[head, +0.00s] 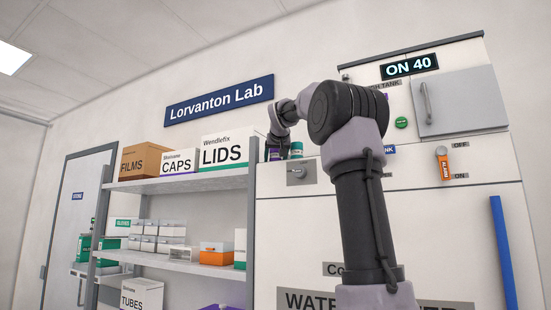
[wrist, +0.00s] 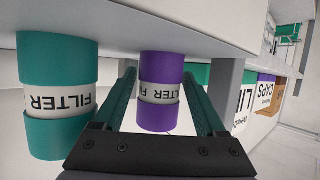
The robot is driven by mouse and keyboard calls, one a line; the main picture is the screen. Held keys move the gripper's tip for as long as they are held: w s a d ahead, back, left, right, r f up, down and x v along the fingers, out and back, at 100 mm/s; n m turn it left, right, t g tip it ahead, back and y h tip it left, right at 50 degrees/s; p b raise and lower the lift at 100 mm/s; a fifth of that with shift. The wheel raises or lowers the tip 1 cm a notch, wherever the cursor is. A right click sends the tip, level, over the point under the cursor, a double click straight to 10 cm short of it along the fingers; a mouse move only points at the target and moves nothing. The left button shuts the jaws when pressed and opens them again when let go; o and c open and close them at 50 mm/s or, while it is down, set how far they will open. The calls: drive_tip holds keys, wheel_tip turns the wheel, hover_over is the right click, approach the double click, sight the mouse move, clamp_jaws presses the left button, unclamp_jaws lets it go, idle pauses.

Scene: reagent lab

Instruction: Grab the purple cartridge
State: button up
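The purple cartridge (wrist: 161,72) shows in the wrist view, a cylinder with a white band lettered FILTER. It appears between the two fingers of my gripper (wrist: 163,100), which are spread apart with gaps on both sides. A teal cartridge (wrist: 58,95) of the same kind is just left of my left finger. In the head view a bit of the purple cartridge (head: 274,154) and the teal one (head: 296,149) show beside my wrist, on a ledge of the white cabinet.
A shelf (head: 178,184) with boxes stands left of the cabinet (head: 285,225). The cabinet has a grey door (head: 460,101), an orange lever (head: 443,164), a green button (head: 401,122) and a blue vertical bar (head: 503,250). A display (head: 409,67) reads ON 40.

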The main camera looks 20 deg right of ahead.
clamp_jaws()
